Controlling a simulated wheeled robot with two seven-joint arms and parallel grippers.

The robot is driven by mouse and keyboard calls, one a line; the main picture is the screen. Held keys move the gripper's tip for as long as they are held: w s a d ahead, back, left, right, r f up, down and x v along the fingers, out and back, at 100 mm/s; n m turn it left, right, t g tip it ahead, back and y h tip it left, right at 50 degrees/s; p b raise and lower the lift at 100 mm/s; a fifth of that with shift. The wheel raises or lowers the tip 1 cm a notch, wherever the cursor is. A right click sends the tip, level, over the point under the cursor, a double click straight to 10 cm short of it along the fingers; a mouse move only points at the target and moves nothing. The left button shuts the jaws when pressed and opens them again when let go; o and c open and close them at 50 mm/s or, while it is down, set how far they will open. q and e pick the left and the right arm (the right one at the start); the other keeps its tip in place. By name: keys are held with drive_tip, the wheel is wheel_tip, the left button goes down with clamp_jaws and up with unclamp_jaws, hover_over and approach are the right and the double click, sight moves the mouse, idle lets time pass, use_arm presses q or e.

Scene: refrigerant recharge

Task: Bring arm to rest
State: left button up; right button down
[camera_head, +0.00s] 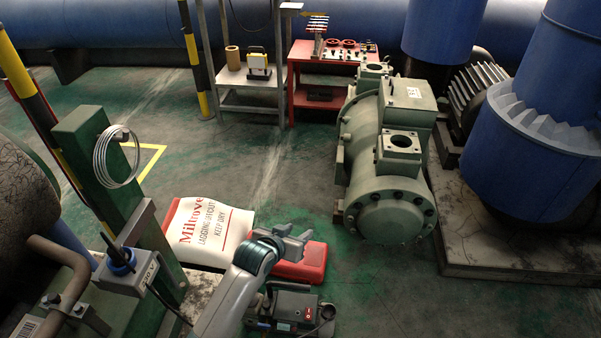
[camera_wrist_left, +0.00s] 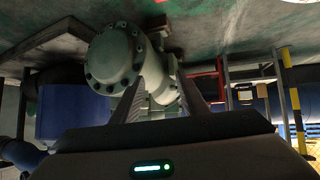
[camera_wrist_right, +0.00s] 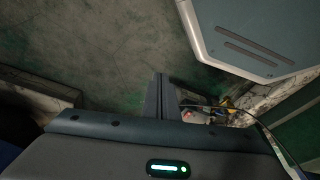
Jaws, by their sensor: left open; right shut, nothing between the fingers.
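My left arm reaches in from the bottom of the head view. Its gripper (camera_head: 297,240) is held above the floor, over the red case and near the white sack. In the left wrist view the two fingers (camera_wrist_left: 160,77) stand apart with nothing between them. The green compressor (camera_wrist_left: 115,58) appears beyond them, upside down. My right gripper (camera_wrist_right: 161,78) shows only in the right wrist view. Its fingers are together and empty, with the dark floor beyond. The right arm is not visible in the head view.
A white sack (camera_head: 205,228) and a red case (camera_head: 305,262) lie close to the left gripper. A small pump-like device (camera_head: 292,309) is below. The green compressor (camera_head: 388,165) stands right, and a green post (camera_head: 100,165) stands left. Open floor (camera_head: 265,160) lies between them.

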use_arm(q)
drive_tip(key=shift+s, duration=0.1)
